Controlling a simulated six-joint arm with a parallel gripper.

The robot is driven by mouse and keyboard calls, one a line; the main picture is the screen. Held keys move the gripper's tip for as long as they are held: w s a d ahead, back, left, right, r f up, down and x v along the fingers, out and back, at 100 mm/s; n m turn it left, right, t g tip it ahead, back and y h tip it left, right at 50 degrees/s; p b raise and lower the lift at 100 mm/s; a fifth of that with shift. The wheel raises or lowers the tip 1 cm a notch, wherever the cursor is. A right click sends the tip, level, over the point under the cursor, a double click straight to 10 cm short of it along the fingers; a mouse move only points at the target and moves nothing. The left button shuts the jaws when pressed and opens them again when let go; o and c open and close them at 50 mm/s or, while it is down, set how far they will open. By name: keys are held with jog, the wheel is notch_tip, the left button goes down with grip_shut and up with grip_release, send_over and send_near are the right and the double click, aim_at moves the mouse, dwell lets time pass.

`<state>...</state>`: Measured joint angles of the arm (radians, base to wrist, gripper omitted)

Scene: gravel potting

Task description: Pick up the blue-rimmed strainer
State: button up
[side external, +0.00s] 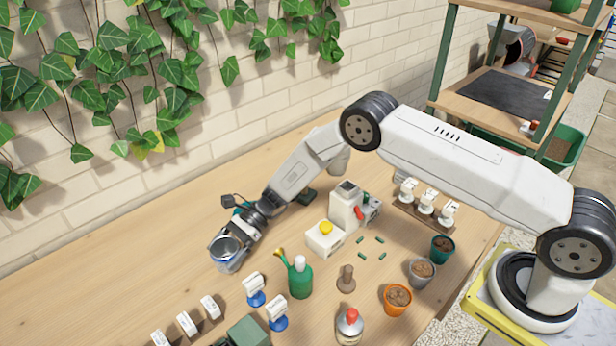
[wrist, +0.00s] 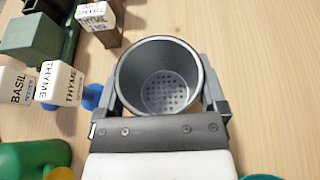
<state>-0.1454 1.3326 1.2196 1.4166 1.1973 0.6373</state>
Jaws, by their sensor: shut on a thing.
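My gripper also shows in the side external view (side external: 228,256). I cannot tell whether the strainer's base touches the table.
A white machine with a yellow button (side external: 326,230) is under my arm. Pots (side external: 397,299) stand near the front edge. The table left of the strainer is clear.

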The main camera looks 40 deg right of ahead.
notch_tip(320, 180, up, 8)
jog(key=shift+f, duration=0.15)
dwell(0.3)
dwell(0.5)
